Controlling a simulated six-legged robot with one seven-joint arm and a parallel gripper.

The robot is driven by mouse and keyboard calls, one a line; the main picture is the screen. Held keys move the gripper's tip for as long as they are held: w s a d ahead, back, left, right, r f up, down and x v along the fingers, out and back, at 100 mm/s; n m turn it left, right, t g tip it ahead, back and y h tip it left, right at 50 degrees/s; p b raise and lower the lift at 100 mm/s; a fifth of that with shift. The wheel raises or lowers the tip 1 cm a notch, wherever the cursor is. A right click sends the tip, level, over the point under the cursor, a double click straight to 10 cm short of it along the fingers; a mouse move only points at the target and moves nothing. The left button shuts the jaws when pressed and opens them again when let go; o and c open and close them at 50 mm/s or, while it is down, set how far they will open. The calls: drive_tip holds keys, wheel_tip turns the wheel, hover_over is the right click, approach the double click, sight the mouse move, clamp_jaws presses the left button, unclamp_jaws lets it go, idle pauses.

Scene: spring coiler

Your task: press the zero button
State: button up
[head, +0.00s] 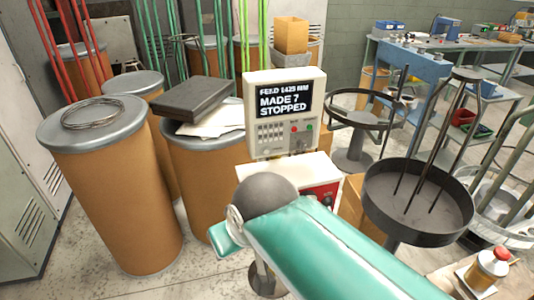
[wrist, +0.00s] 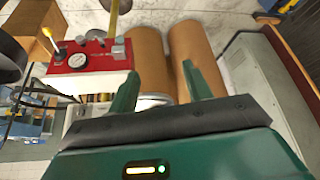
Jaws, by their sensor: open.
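The control box (head: 252,95) stands in the middle of the head view. Its screen (head: 286,101) reads "FEED 1425 MM, MADE 7, STOPPED". My arm covers the area below the box in the head view, and the fingertips are not clear there.
A red panel with a gauge (wrist: 85,60) is at the upper left of the wrist view. Lidded brown drums (head: 105,180) stand left of the box, one with a wire coil (head: 92,113) on top. A round dark tray (head: 420,200) stands to the right.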

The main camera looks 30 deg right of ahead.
clamp_jaws()
idle(1.7)
